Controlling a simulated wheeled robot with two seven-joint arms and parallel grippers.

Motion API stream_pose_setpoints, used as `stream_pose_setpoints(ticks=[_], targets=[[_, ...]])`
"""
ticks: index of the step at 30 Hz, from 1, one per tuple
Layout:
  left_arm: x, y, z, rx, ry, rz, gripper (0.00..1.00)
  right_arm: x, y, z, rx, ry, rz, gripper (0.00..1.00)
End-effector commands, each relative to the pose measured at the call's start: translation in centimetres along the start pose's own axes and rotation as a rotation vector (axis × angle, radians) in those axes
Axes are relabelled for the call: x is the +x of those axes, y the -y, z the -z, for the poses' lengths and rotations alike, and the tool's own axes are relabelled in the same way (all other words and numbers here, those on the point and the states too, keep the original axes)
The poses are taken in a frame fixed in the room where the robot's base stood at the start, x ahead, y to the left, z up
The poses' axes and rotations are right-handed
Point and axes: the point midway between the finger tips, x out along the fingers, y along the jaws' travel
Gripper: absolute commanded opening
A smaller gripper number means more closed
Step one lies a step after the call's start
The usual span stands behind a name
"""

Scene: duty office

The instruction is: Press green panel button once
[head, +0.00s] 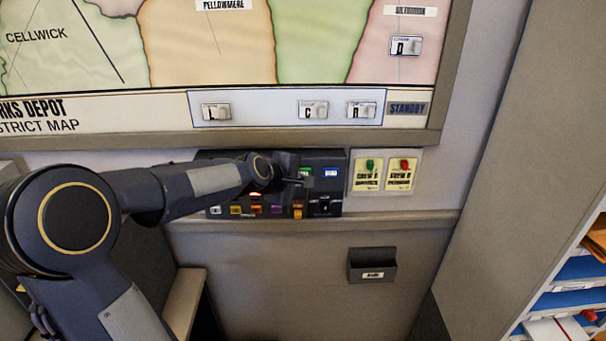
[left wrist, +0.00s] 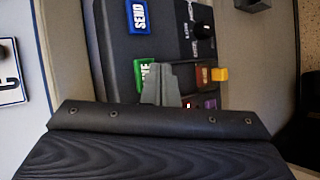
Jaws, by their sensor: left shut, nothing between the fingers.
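The dark control panel (head: 331,187) stands on a ledge below the wall map. Its green button (head: 305,171) shows just above my left gripper's tip. In the left wrist view the green button (left wrist: 145,73) has white lettering, partly hidden by the fingers. My left gripper (head: 304,181) reaches across the panel from the left, shut and empty. In the left wrist view its closed fingertips (left wrist: 169,72) overlap the button's edge; I cannot tell whether they touch it. My right gripper is in neither view.
A blue SEND button (head: 330,172) is right of the green one. An orange part (head: 297,209) and several coloured buttons sit lower on the panel. Two yellow crew cards (head: 384,172) hang to the right. A small wall holder (head: 372,265) is below the ledge.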

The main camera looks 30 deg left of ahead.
Motion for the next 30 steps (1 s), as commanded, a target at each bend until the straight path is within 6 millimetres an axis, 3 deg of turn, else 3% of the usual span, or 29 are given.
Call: stream_pose_setpoints(ticks=[11, 30], targets=[[-0.3, 0.2, -0.2, 0.0, 0.0, 0.0, 0.0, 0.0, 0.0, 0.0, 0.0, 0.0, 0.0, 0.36], [-3.7, 2.7, -2.7, -0.001, 0.0, 0.001, 0.0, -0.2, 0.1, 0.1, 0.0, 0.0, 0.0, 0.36]])
